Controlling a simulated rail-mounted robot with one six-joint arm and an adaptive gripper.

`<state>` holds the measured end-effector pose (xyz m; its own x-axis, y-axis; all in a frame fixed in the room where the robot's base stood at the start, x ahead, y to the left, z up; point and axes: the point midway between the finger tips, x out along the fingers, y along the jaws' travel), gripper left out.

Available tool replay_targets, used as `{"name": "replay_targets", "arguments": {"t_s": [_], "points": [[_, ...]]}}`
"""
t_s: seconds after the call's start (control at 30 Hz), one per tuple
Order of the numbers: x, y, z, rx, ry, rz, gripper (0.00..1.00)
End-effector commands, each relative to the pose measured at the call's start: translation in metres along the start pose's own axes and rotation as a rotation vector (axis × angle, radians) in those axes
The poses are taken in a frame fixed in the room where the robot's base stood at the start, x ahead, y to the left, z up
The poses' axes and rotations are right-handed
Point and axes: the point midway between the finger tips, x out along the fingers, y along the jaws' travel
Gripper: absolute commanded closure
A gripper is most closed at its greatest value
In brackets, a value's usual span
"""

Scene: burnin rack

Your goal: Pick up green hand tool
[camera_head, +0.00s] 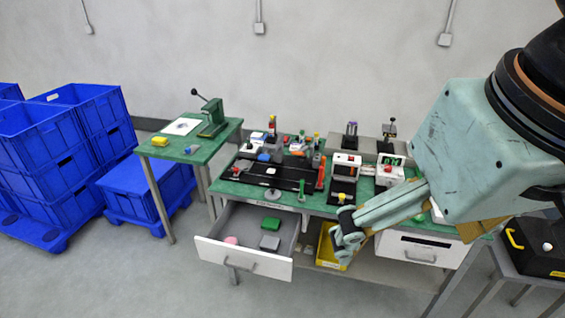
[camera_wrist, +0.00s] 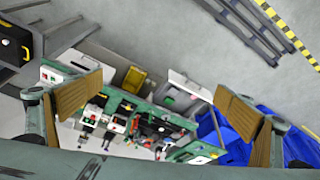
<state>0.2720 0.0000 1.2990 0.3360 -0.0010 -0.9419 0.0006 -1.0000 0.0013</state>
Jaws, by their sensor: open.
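My gripper (camera_head: 346,240) is in front of the bench in the head view, pointing down-left, to the right of the open drawer. In the wrist view my gripper (camera_wrist: 162,90) has its two brown-padded fingers wide apart with nothing between them touching a pad. No green hand tool can be made out for certain. A green lever press (camera_head: 211,118) stands on the small left table. A flat green block (camera_head: 271,223) lies in the open drawer (camera_head: 246,264), and shows small in the wrist view (camera_wrist: 168,99). Small tools on the bench are too small to tell apart.
The green-topped bench (camera_head: 234,189) carries several fixtures and a black tray (camera_head: 262,177). The drawer also holds a grey block (camera_head: 269,242) and a pink item (camera_head: 231,240). A yellow bin (camera_head: 328,248) sits under the bench. Blue crates (camera_head: 60,150) stand at left.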

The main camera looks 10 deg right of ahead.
Motion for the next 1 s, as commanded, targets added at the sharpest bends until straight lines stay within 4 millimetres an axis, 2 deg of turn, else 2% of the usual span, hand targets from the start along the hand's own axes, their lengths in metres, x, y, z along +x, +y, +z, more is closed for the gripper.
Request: {"name": "replay_targets", "arguments": {"t_s": [0.07,0.77,1.0], "points": [[0.0000,0.0000,0.0000,0.000,0.000,0.000,0.11],[0.0000,0.0000,0.0000,0.000,0.000,0.000,0.75],[0.0000,0.0000,0.0000,0.000,0.000,0.000,0.76]]}}
